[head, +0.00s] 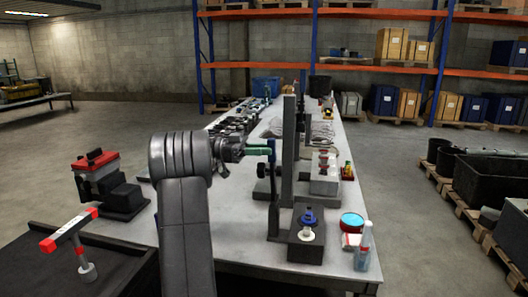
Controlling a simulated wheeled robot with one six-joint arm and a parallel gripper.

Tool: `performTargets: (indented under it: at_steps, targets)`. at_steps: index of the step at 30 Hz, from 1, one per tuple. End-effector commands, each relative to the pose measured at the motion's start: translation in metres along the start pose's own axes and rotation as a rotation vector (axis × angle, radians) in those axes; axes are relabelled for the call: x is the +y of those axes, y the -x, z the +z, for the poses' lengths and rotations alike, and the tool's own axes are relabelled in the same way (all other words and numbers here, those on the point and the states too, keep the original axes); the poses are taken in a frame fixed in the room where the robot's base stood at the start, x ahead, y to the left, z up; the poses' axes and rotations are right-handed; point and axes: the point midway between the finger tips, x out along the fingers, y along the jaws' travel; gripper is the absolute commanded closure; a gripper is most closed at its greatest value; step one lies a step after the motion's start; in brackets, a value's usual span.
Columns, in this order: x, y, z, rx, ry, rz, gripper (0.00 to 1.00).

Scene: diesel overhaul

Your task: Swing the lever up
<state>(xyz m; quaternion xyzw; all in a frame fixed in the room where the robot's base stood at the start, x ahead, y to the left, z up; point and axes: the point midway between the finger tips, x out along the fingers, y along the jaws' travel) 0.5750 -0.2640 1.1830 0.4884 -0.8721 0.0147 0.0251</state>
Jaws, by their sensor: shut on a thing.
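My gripper (240,149) is in the middle of the head view, small and partly hidden by its own wrist. It is shut on the green grip of a lever (259,151), which points left, about level, from the dark upright stand. The stand has a tall grey post (289,140) and a dark block base (306,240) at the front of the table. A thin dark upright bar (272,185) stands just left of the post, with a round black knob (262,170) beside it. The exact finger contact is too small to see.
The long grey table (240,235) carries several metal parts behind my gripper. A round red-rimmed tin (352,222) and a clear bottle (364,247) stand at front right.

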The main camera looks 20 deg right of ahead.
Motion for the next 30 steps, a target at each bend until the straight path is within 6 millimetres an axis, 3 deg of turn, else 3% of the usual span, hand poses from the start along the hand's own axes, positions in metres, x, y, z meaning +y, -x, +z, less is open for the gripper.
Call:
performTargets:
  at_steps: [6,7,9,10,20,23,30]
  targets:
    - [0.000,-0.001,0.001,-0.001,0.003,0.002,1.00]
    - [0.000,-0.001,0.001,-0.001,0.004,0.002,0.74]
    - [0.000,-0.001,0.001,-0.001,0.003,0.001,0.61]
    - [0.000,-0.001,0.001,-0.001,0.003,0.001,0.58]
    - [0.000,-0.001,-0.003,-0.002,0.001,0.001,0.58]
    - [0.000,-0.001,-0.015,-0.002,-0.001,0.001,0.58]
    - [0.000,-0.004,-0.062,-0.002,-0.003,0.001,0.58]
